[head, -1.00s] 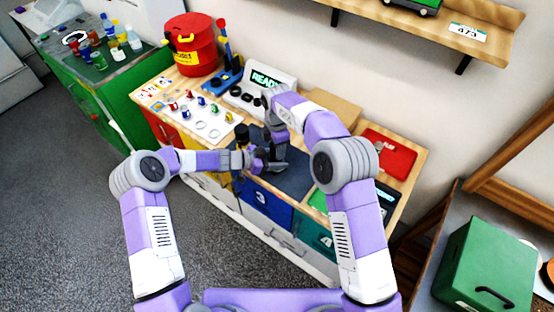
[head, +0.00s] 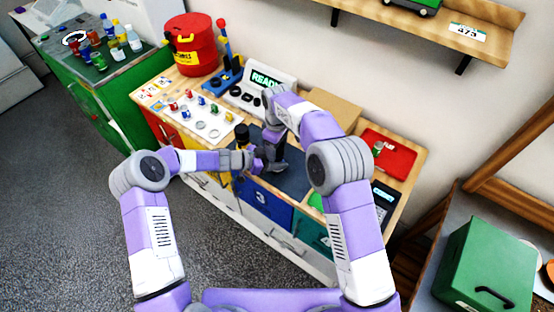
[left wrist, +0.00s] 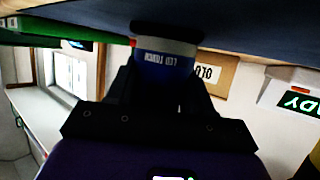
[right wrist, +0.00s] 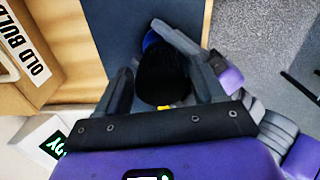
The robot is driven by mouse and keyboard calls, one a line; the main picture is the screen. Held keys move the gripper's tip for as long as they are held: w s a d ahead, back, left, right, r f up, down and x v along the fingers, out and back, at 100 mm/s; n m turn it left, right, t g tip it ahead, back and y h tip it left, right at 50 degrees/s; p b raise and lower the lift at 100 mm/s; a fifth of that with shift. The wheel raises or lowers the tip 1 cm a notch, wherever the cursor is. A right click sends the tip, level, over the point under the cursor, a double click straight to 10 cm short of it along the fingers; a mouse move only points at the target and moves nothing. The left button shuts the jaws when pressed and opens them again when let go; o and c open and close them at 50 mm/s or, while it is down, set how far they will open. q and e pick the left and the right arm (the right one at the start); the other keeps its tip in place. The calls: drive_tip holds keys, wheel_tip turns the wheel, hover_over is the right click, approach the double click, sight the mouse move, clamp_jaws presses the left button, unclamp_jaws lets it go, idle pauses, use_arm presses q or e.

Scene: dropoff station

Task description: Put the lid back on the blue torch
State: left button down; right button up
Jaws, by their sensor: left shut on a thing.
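The blue torch (left wrist: 165,68), lettered "LED TORCH" with a pale band, is between the fingers of my left gripper (left wrist: 165,95), which is shut on it. The torch is close to the dark mat (head: 290,178). In the right wrist view a black round piece (right wrist: 162,72), which looks like the lid, lies between the fingers of my right gripper (right wrist: 160,90). A bit of blue shows just beyond it. I cannot tell whether the right fingers press on it or whether it is seated on the torch. In the head view both grippers meet over the mat, and they hide the torch.
A dark upright object (head: 241,136) stands left of the grippers. A white board (head: 200,115) with small coloured parts lies further left. A "READY" display (head: 268,80) and a cardboard box (head: 333,108) stand behind. A red tray (head: 400,158) with a green item is at right.

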drive_tip(key=shift+o, duration=0.4)
drive_tip(key=shift+a+r, duration=0.1)
drive_tip(key=shift+r, duration=2.15)
drive_tip(key=shift+c, duration=0.5)
drive_tip(key=n, duration=0.4)
drive_tip(key=shift+s+a+r, duration=0.1)
drive_tip(key=shift+s+a, duration=0.05)
drive_tip(key=shift+s, duration=0.05)
drive_tip(key=n, duration=0.4)
drive_tip(key=shift+a+r+n, duration=0.1)
drive_tip(key=shift+r+n, duration=0.25)
drive_tip(key=shift+n, duration=0.05)
drive_tip(key=n, duration=0.2)
drive_tip(key=r+n, duration=0.1)
drive_tip(key=shift+n, duration=0.4)
drive_tip(key=n, duration=0.1)
drive_tip(key=r+n, duration=0.1)
drive_tip(key=n, duration=0.2)
drive_tip(key=shift+w+d+r, duration=0.2)
drive_tip(key=shift+d+r, duration=0.1)
drive_tip(key=shift+f, duration=0.1)
drive_tip(key=shift+f, duration=3.95)
